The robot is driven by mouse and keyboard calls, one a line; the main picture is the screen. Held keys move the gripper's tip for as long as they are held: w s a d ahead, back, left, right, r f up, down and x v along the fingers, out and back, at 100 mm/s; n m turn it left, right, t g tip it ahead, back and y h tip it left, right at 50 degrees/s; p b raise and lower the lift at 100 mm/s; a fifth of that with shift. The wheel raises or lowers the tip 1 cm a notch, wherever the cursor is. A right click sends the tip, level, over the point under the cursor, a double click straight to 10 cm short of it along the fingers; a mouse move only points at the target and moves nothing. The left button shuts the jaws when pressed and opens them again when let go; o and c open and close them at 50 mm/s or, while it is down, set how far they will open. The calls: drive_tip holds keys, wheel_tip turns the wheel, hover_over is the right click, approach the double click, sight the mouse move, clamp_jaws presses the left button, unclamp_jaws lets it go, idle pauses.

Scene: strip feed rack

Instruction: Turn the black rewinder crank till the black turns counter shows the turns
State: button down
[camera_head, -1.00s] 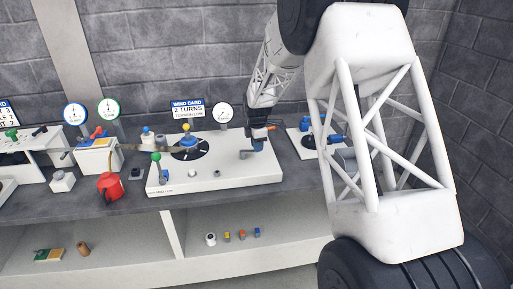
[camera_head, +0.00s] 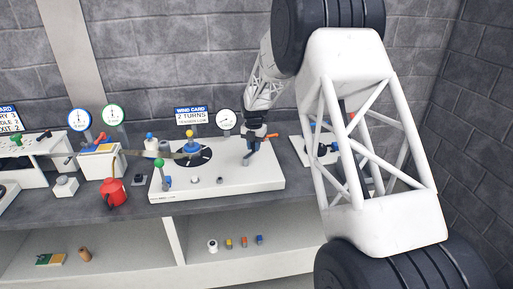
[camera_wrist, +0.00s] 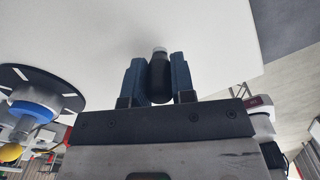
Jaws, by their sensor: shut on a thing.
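The black crank handle (camera_wrist: 159,82) stands between the two fingers of my gripper (camera_wrist: 159,70), which is shut on it in the wrist view. In the head view my gripper (camera_head: 257,143) is at the back right of the white rewinder base (camera_head: 225,187), and the handle is mostly hidden by it. The turns counter (camera_head: 228,119) is a white round dial with a black rim behind the base; its reading is too small to tell. The wind card (camera_head: 191,115) beside it reads 2 TURNS. A black reel disc (camera_head: 205,158) lies on the base.
A red can (camera_head: 113,192) and two gauges (camera_head: 79,120) are further left. Another white unit (camera_head: 303,151) is to the right. Several small parts (camera_head: 244,242) lie on the lower shelf.

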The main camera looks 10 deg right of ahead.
drive_tip(key=shift+w+a+n, duration=0.25)
drive_tip(key=shift+a+n, duration=0.05)
drive_tip(key=shift+n, duration=0.4)
drive_tip(key=shift+w+a+n, duration=0.2)
drive_tip(key=shift+a+n, duration=0.1)
drive_tip(key=shift+n, duration=0.4)
drive_tip(key=c, duration=1)
unclamp_jaws()
drive_tip(key=shift+o, duration=0.2)
wheel_tip(320, 180, up, 8)
drive_tip(key=shift+f, duration=0.1)
